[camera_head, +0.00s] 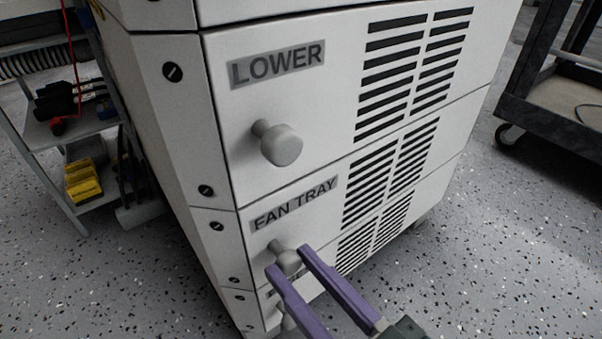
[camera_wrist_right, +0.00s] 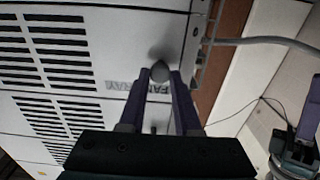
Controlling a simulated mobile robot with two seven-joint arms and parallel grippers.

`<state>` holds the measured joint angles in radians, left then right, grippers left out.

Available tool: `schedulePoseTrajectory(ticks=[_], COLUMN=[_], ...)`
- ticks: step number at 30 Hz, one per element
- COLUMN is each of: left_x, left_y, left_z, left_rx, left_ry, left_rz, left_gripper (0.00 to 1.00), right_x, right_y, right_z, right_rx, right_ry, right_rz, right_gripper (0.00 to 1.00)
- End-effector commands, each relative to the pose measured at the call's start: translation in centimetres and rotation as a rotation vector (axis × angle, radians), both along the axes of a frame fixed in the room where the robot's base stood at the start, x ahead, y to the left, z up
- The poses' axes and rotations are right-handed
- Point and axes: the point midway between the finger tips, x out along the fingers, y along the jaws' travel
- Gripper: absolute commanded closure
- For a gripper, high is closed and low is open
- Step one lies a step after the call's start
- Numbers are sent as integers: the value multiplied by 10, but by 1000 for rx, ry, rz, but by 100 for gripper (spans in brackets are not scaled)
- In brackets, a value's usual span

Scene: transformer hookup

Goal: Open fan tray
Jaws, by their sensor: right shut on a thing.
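The fan tray (camera_head: 322,205) is a white vented drawer front labelled "FAN TRAY", low on the cabinet. It looks flush with the panels around it. Its round grey knob (camera_head: 286,260) sits below the label. My right gripper (camera_head: 288,258) has its purple fingers on either side of this knob and is shut on it. In the right wrist view the knob (camera_wrist_right: 160,71) shows between the two fingertips, beside the partly hidden label. My left gripper does not show in the head view. A purple-fingered gripper (camera_wrist_right: 306,108) appears at the right edge of the wrist view, its state unclear.
The "LOWER" drawer (camera_head: 330,110) with its own knob (camera_head: 280,144) is directly above. Another panel lies below the fan tray. A shelf cart (camera_head: 72,130) with yellow items stands at left, a dark wheeled cart (camera_head: 560,100) at right. The speckled floor (camera_head: 500,260) in front right is clear.

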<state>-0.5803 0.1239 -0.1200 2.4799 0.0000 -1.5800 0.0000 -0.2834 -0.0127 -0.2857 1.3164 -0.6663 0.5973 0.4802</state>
Motion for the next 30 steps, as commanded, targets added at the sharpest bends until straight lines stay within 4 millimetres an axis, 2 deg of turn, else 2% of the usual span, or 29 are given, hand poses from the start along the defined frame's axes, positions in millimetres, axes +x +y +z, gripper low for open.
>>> schedulePoseTrajectory(ticks=[23,26,30], left_x=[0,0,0], left_y=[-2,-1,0], left_z=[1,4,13], left_rx=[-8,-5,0], left_ry=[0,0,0], left_rz=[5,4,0], left_gripper=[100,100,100], right_x=[-2,-8,-28], right_y=[-1,-6,-20], right_z=[-1,0,1], right_rx=[-2,-4,-4], right_ry=[3,5,8], right_rz=[0,0,0], right_gripper=[100,100,100])
